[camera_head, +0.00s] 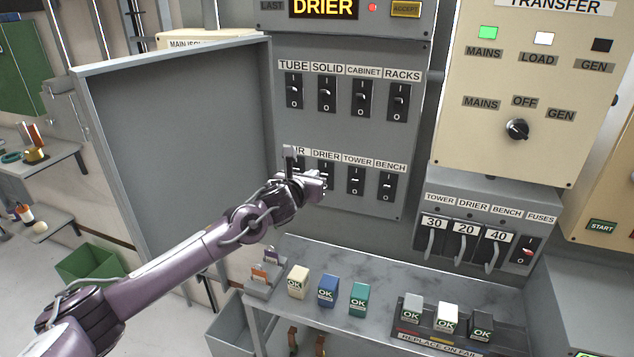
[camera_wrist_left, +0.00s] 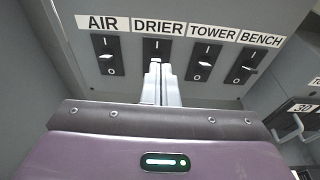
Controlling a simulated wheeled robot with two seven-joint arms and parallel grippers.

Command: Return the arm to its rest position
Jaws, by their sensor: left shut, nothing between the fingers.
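My left arm (camera_head: 170,275) reaches in from the lower left of the head view, stretched out toward the grey switch panel (camera_head: 345,130). My left gripper (camera_head: 316,183) is in front of the lower switch row and hides part of the AIR and DRIER switches. In the wrist view the fingers (camera_wrist_left: 160,82) are shut with nothing between them, and their tips are just below or at the DRIER switch (camera_wrist_left: 157,47). I cannot tell whether they touch it. The AIR switch (camera_wrist_left: 107,55) is to their left and the TOWER switch (camera_wrist_left: 203,60) to their right. My right gripper is not in view.
An open grey cabinet door (camera_head: 180,140) stands behind my left arm. Below the gripper, a grey shelf (camera_head: 385,285) holds several small coloured blocks marked OK. A fuse box (camera_head: 490,205) and a cream transfer panel (camera_head: 540,75) are to the right.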

